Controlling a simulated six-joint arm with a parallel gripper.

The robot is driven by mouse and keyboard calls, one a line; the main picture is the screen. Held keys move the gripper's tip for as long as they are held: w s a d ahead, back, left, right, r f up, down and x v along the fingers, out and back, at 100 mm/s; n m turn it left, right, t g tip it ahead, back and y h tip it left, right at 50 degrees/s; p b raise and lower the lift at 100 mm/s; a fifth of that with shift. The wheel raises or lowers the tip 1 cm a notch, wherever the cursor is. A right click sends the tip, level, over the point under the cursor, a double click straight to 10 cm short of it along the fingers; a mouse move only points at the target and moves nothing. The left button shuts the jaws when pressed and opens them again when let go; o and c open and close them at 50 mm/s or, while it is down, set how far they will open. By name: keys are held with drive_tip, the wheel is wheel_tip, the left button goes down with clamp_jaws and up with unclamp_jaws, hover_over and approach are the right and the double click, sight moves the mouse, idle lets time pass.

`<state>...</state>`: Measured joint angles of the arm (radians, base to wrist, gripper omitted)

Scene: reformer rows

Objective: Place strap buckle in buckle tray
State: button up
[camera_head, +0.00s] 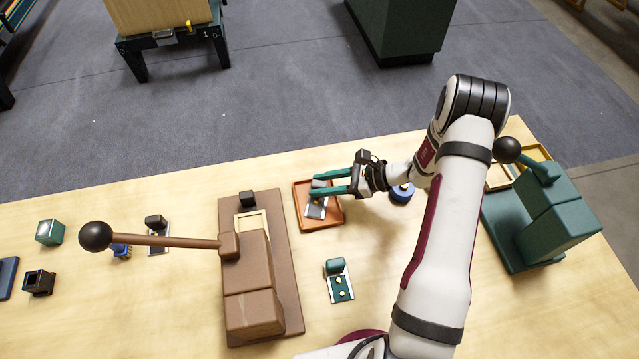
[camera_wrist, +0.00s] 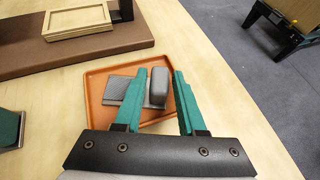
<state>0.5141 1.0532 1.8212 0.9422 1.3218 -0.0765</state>
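A grey piece, which looks like the strap buckle (camera_head: 315,211), lies in the orange-brown tray (camera_head: 338,221), apparently the buckle tray. In the wrist view the buckle (camera_wrist: 158,86) shows a flat ribbed grey plate with a raised rounded grey block at one end, inside the tray (camera_wrist: 94,92). My gripper (camera_head: 315,186) is over the tray with its green fingers apart. In the wrist view the fingers (camera_wrist: 157,88) stand on either side of the block with a visible gap at each side. The left finger covers part of the plate.
A brown lever press (camera_head: 252,270) stands left of the tray, its long handle reaching left. A green lever press (camera_head: 545,225) stands at the right. A blue round piece (camera_head: 402,193) is close right of the tray. A green-ended plate (camera_head: 340,287) lies in front. Several small parts lie at left.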

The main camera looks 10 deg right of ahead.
sight(322, 184)
drive_tip(key=v, duration=0.4)
drive_tip(key=shift+s+r, duration=0.1)
drive_tip(key=shift+r, duration=0.15)
drive_tip(key=s+a+r+n+g+h, duration=0.1)
drive_tip(key=s+a+r+n+g, duration=0.3)
drive_tip(key=r, duration=0.3)
drive_tip(key=s+a+r+n+g+h, duration=0.1)
drive_tip(key=s+a+r+n+h, duration=0.1)
drive_tip(key=s+a+r+n, duration=0.35)
drive_tip(key=s+d+r+n+h, duration=0.1)
drive_tip(key=s+r+n+h, duration=0.1)
drive_tip(key=s, duration=0.6)
drive_tip(key=s+d+r+n+h, duration=0.1)
drive_tip(key=s+r+n+h, duration=0.2)
drive_tip(key=s, duration=0.5)
drive_tip(key=shift+s+d+r+n+h, duration=0.2)
drive_tip(key=shift+s+r+n+h, duration=0.15)
drive_tip(key=shift+n+h, duration=0.65)
